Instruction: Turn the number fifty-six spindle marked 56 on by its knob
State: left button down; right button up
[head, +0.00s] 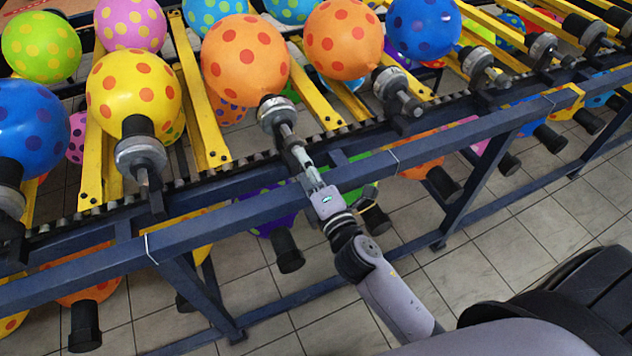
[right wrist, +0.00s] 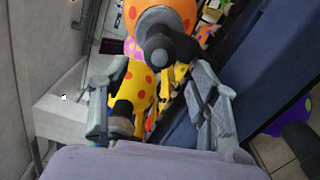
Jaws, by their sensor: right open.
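Several spindles with metal collars and dark knobs line the blue rail, each bearing a spotted balloon; I cannot read any number, so I cannot tell which is 56. My right gripper (head: 299,153) is at the knob end of the spindle (head: 275,114) under an orange balloon with red dots (head: 245,55). In the right wrist view, my right gripper (right wrist: 162,92) is open, its fingers on either side of and a little short of a dark grey knob (right wrist: 166,52). Contact is not clear. My left gripper is not in view.
The blue frame rail (head: 250,212) runs under my right forearm. Neighbouring spindles carry a yellow balloon (head: 133,92) to the left and another orange balloon (head: 343,38) to the right. More balloons hang below on a lower row. The tiled floor (head: 500,235) is clear at right.

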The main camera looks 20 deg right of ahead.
jog(key=shift+s+d, duration=0.1)
jog(key=shift+s, duration=2.4)
